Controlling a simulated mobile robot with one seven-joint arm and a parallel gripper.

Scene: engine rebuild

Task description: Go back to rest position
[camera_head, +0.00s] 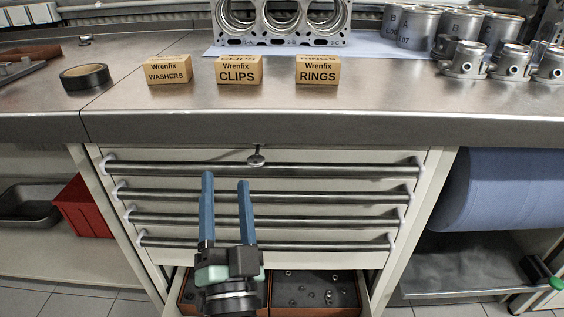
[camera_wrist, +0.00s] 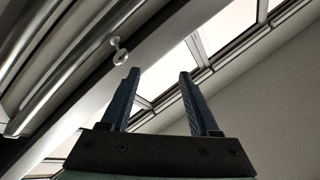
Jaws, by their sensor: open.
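My gripper (camera_head: 226,180) is in front of the drawer cabinet (camera_head: 280,262), its two blue fingers pointing up and spread apart with nothing between them. In the wrist view, my gripper (camera_wrist: 160,78) is also open and empty. The cabinet's upper drawers with long metal handles are shut. The bottom drawer (camera_head: 366,295) is pulled out below my gripper. A small knob or key (camera_head: 256,160) shows at the top of the cabinet, just above the fingertips in the head view; it also appears in the wrist view (camera_wrist: 119,50).
The workbench (camera_head: 330,122) edge overhangs the cabinet. On it stand washers (camera_head: 168,71), clips (camera_head: 239,71) and rings (camera_head: 318,71) boxes, black tape (camera_head: 85,77), an engine block (camera_head: 282,20), cylinder liners (camera_head: 410,30) and pistons (camera_head: 465,62). The open drawer holds bins of small parts.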

